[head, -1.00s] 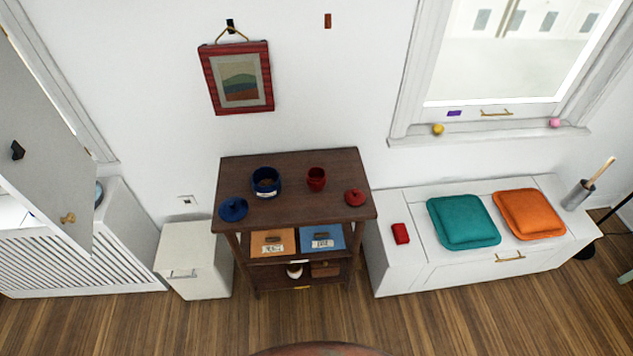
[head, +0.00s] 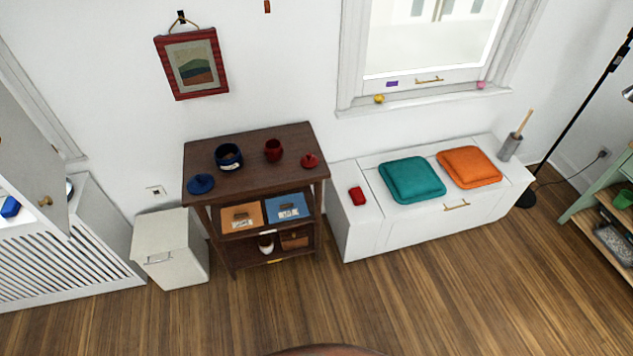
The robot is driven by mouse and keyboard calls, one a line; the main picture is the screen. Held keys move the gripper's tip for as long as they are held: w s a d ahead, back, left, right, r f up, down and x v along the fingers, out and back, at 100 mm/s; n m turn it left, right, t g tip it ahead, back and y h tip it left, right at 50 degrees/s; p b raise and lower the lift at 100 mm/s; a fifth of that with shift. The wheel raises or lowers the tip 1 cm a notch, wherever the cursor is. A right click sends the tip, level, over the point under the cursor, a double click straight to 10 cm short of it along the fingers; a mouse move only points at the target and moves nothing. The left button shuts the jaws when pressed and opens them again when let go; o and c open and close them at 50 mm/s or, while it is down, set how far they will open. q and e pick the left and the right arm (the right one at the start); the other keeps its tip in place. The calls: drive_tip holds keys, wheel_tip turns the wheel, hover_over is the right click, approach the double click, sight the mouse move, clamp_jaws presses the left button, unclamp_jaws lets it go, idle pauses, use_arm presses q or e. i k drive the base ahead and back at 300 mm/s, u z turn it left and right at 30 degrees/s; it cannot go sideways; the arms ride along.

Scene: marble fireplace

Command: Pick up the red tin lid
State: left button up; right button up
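The red tin lid (head: 310,161) is a small round lid with a knob. It lies on the right part of the dark wooden shelf unit's top (head: 262,178). The open red tin (head: 273,150) stands to its left, a little farther back, apart from it. A dark blue tin (head: 228,156) and its blue lid (head: 200,184) are on the left part of the same top. Neither of my grippers shows in the head view.
Below the top are an orange box (head: 242,216) and a blue box (head: 287,207). A white bench (head: 352,228) with a red item (head: 357,196), teal cushion (head: 411,180) and orange cushion (head: 469,167) stands right. A white bin (head: 171,247) stands left. The wooden floor in front is clear.

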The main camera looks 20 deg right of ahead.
sight(310, 161)
drive_tip(key=u, duration=0.1)
drive_tip(key=k, duration=0.45)
drive_tip(key=z, duration=1)
drive_tip(key=i, duration=1.6)
drive_tip(key=u, duration=0.35)
